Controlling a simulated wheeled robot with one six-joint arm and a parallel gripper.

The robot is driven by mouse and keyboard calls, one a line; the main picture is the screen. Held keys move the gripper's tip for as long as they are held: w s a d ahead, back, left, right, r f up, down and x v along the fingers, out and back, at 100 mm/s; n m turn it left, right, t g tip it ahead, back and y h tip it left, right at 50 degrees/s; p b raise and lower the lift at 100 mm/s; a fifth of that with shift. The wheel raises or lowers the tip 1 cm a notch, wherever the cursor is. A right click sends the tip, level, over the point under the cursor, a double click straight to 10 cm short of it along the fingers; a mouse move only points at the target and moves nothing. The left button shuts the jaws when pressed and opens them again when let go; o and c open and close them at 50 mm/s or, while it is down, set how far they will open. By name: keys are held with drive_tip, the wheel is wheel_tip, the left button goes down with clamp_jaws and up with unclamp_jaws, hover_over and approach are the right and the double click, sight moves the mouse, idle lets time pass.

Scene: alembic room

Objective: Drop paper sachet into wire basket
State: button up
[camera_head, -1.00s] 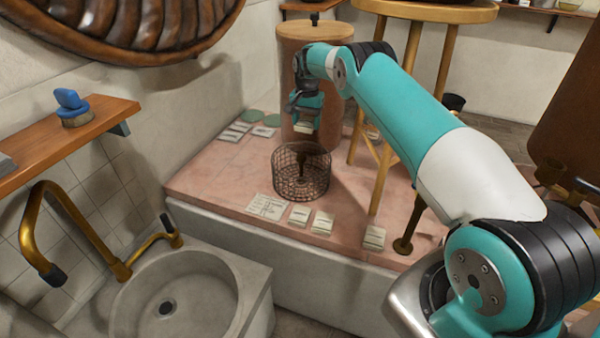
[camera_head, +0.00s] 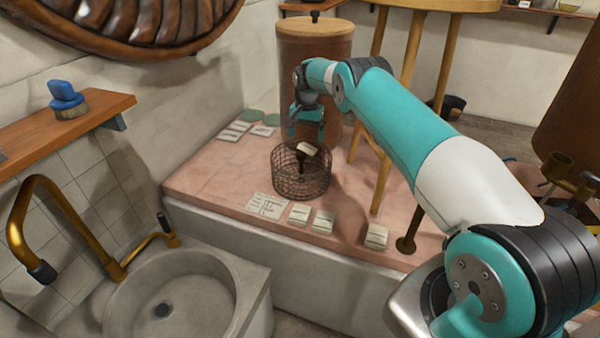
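The round wire basket (camera_head: 289,187) stands upright on the pink stone slab. My gripper (camera_head: 306,128) is above the basket, pointing down, with its fingers apart and nothing between them. A small pale paper sachet (camera_head: 308,149) is just below the fingers, tilted, at the level of the basket's mouth. It looks apart from the fingers. I cannot tell whether it is in mid-air or touches the basket or the dark brass piece (camera_head: 302,164) seen within the basket's outline.
Several other pale sachets (camera_head: 323,221) and a printed card (camera_head: 267,206) lie along the slab's front edge. More flat packets (camera_head: 229,135) lie at the back left. A brown cylinder (camera_head: 312,60) stands behind the basket, a wooden stool (camera_head: 384,182) to its right.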

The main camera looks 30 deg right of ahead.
drive_tip(key=shift+r, duration=0.15)
wheel_tip(320, 180, up, 17)
drive_tip(key=shift+p, duration=0.35)
drive_tip(key=shift+r, duration=0.1)
idle(0.3)
